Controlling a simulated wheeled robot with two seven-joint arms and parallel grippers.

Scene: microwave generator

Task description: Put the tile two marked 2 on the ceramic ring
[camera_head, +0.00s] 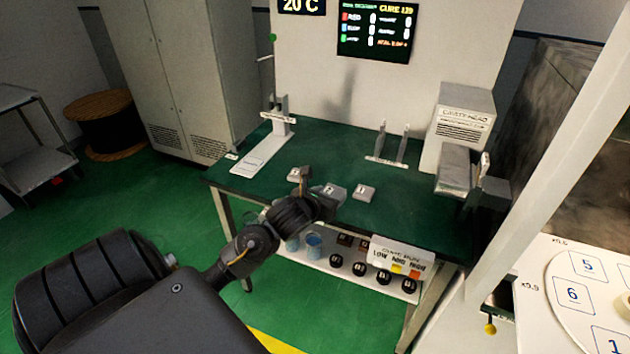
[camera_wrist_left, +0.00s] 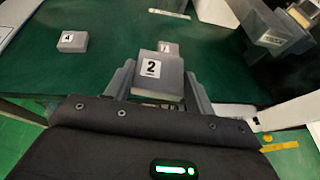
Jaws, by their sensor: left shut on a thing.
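The tile two (camera_wrist_left: 158,75) is a grey block with a white label marked 2. My left gripper (camera_head: 327,201) is shut on it, with one finger on each side in the left wrist view. The tile also shows in the head view (camera_head: 328,190), over the green table; I cannot tell whether it touches the top. A cream ring (camera_head: 625,305), perhaps the ceramic ring, is cut off by the right edge of the head view. It is on a white round plate (camera_head: 560,300) with numbered squares, far from the gripper. My right gripper is not in view.
The green table (camera_head: 340,150) holds a tile marked 1 (camera_head: 364,192) just right of the held tile and another tile (camera_head: 297,174) to its left. Upright posts (camera_head: 390,148) and a grey clamp-like fixture (camera_head: 460,172) stand on it. A pale slanted post (camera_head: 545,165) stands before the white plate.

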